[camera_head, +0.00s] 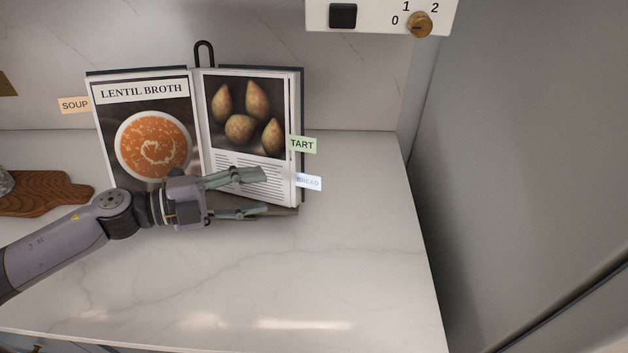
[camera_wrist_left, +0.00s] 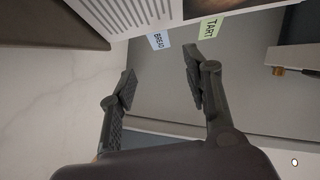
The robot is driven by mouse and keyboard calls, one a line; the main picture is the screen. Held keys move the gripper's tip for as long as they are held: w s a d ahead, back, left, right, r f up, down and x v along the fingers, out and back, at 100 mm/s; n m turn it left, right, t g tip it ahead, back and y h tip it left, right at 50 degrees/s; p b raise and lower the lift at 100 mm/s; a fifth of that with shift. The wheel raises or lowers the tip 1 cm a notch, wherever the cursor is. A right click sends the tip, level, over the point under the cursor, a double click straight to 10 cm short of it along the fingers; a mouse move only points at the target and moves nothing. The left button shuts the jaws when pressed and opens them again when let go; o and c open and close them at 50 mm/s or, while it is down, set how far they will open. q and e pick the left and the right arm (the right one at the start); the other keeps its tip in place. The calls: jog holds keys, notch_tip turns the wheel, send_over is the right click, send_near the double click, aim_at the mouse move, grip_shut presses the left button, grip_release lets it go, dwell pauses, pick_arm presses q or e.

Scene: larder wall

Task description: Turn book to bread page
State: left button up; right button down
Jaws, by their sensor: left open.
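The open book (camera_head: 246,165) stands tilted back on a stand on the counter. Its left page (camera_head: 142,93) reads "LENTIL BROTH" above a bowl of soup. Its right page shows several pear-shaped fruits and text. A green TART tab (camera_head: 303,144) and, below it, a pale blue BREAD tab (camera_head: 308,182) stick out from the right edge; an orange SOUP tab (camera_head: 74,105) is at the left. My left gripper (camera_head: 266,192) is open and empty before the lower right page, its fingertips left of the BREAD tab. In the left wrist view the BREAD tab (camera_wrist_left: 158,41) lies beyond the fingertips.
A wooden board (camera_head: 45,193) lies at the left on the marble counter (camera_head: 330,270). A white panel with a brass knob (camera_head: 419,25) hangs above right. A grey tall surface (camera_head: 530,150) stands at right. The counter right of the book is clear.

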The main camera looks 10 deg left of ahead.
aim_at(312, 183)
pick_arm(q)
jog(key=p+x, duration=0.4)
jog(key=x, duration=0.7)
jog(key=shift+w+d+r, duration=0.1)
jog(key=shift+d+r, duration=0.05)
jog(key=shift+d, duration=0.1)
jog(key=shift+w+d+f, duration=0.15)
jog(key=shift+d+f, duration=0.05)
jog(key=shift+d, duration=0.1)
